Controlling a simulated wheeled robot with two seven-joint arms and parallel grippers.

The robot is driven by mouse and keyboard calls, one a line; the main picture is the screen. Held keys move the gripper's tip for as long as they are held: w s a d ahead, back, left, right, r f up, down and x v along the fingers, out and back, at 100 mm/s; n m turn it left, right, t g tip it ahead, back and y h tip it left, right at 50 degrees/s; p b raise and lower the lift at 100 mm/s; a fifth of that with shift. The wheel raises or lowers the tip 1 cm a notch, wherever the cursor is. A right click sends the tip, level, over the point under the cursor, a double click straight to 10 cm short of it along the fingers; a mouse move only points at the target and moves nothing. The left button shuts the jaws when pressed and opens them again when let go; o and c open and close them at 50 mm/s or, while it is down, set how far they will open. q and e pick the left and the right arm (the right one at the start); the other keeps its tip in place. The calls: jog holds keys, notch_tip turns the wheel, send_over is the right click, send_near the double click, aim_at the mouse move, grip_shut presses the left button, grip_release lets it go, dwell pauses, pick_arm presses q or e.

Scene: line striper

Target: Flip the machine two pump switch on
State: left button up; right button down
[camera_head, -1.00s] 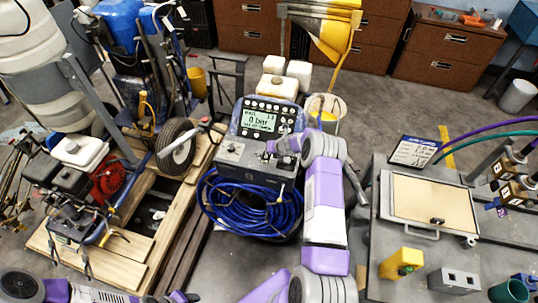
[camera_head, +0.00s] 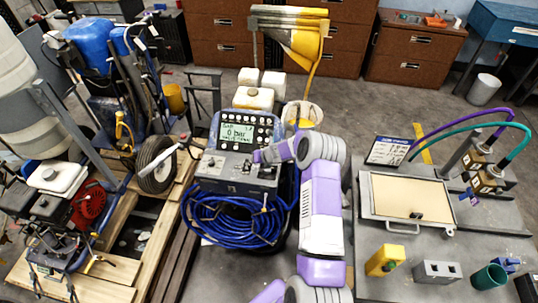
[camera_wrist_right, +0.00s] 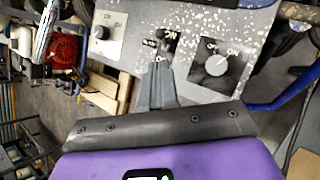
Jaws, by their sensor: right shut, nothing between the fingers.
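The machine's grey control panel (camera_head: 222,170) is in the middle of the head view, below a lit display (camera_head: 237,133) reading 0 bar. My right gripper (camera_head: 258,157) is over the panel's right part. In the right wrist view, the shut, empty fingers (camera_wrist_right: 160,64) point at a small dark toggle switch (camera_wrist_right: 160,34) with an ON label beside it. The tips are close to the toggle; I cannot tell if they touch it. A round knob (camera_wrist_right: 217,65) on a black OFF/ON plate is to their right. My left gripper is out of view.
A white plate with a small knob (camera_wrist_right: 99,32) is left of the toggle. A coiled blue hose (camera_head: 235,215) hangs below the panel. A wheeled striper (camera_head: 68,180) stands on pallets at left. A grey bench (camera_head: 385,238) with a framed board is at right.

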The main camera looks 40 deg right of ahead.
jog(key=w+v, duration=0.1)
jog(key=v, duration=0.6)
jog(key=shift+d+r, duration=0.4)
jog(key=shift+r, duration=0.1)
jog(key=shift+s, duration=0.1)
jog(key=s+a+f+n+g+y+b, duration=0.1)
jog(key=s+a+f+n+g+b, duration=0.1)
jog(key=s+a+f+n, duration=0.35)
jog(key=s+a+f+n+g+b, duration=0.1)
jog(key=s+a+f+n, duration=0.1)
jog(key=a+f+n, duration=0.55)
jog(key=s+a+f+n+g+y+b, duration=0.15)
jog(key=s+a+f+n, duration=0.25)
jog(key=a+n, duration=0.4)
jog(key=s+a+f+n+g+y+b, duration=0.1)
jog(key=s+a+f+n+g+b, duration=0.2)
jog(key=s+a+n, duration=1.2)
jog(key=f+n+b, duration=0.1)
jog(key=n, duration=0.2)
jog(key=shift+s+a+f, duration=0.15)
jog(key=shift+s+a, duration=0.05)
jog(key=shift+s, duration=0.1)
